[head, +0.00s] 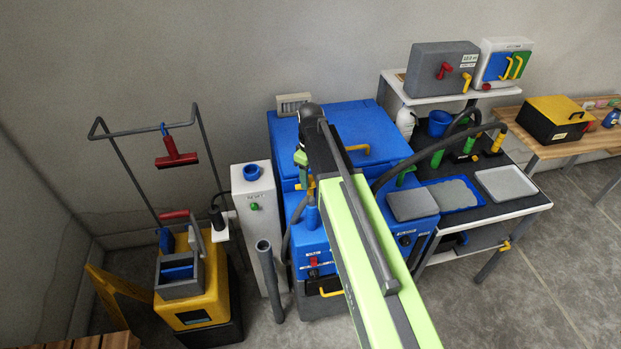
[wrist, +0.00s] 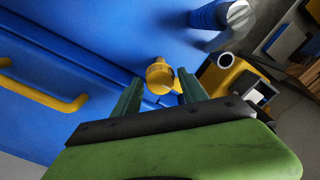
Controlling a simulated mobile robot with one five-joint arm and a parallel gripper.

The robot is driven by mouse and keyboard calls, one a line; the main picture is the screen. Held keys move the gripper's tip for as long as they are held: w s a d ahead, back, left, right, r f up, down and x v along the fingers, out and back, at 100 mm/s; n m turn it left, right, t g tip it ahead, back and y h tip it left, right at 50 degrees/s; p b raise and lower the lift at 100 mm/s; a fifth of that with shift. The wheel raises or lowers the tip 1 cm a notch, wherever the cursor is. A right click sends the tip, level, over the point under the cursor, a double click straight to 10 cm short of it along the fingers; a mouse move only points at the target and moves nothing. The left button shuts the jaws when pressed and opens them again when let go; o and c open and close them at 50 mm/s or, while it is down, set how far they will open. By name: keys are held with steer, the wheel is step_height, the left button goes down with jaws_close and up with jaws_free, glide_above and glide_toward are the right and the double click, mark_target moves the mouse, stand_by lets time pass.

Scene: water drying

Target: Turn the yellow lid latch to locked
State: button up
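The yellow lid latch (wrist: 158,76) is on the blue machine, at the seam by the lid's edge in the wrist view. It has a round knob and a short arm reaching right, partly hidden by a finger. My gripper (wrist: 160,92) is open, with its two green fingers apart and the latch showing between and just beyond their tips. I cannot tell whether a finger touches it. In the head view my gripper (head: 302,168) is at the left side of the blue lid (head: 345,125), which is down. My arm hides much of the machine front.
A yellow lid handle (wrist: 55,98) is left of my gripper in the wrist view. A ribbed blue cylinder (wrist: 222,15) stands at the upper right. A yellow mop bucket (head: 205,290) stands farther left.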

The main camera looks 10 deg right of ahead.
jaws_close()
steer(key=m, duration=0.4)
steer(key=shift+m, duration=0.3)
steer(key=m, duration=0.4)
steer(key=shift+m, duration=0.3)
steer(key=m, duration=0.4)
steer(key=shift+m, duration=2.1)
